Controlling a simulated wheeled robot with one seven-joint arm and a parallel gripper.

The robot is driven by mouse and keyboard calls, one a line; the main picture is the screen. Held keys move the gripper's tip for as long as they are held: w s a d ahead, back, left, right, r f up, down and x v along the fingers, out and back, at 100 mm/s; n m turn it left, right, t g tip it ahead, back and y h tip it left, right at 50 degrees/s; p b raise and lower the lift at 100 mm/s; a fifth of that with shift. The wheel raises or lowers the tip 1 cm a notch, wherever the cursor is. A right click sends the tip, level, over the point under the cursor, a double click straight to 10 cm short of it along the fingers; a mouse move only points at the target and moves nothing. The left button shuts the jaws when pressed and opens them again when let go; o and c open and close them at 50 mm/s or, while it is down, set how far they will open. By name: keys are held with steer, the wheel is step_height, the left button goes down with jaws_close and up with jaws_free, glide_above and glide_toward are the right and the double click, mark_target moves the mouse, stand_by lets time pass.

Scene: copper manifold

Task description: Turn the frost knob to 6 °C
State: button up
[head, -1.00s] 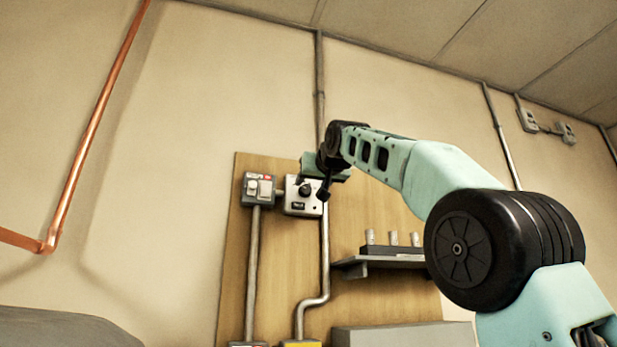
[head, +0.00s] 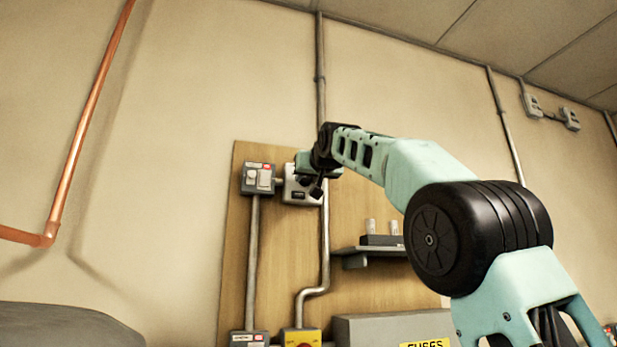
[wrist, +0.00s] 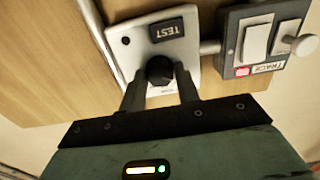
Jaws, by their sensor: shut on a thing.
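The frost knob (wrist: 159,70) is a round black knob on a pale plate (wrist: 180,54) with a dark TEST label; the wrist view shows it upside down. My gripper (wrist: 160,88) has one finger on each side of the knob and is shut on it. In the head view my gripper (head: 312,180) covers the knob and part of the plate (head: 291,188). The scale marks and the temperature setting cannot be read.
A grey switch box (head: 258,179) with two pale switches sits just left of the plate on the wooden board (head: 275,255). A shelf (head: 370,251) with small pale cylinders lies below my arm. A yellow-topped box (head: 300,336) and a grey FUSES box (head: 385,330) are lower down.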

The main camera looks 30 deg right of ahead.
steer(key=shift+m, duration=0.4)
steer(key=m, duration=1.1)
steer(key=shift+r+b, duration=0.1)
steer(key=shift+b, duration=0.2)
steer(key=o, duration=1)
steer(key=shift+c, duration=0.2)
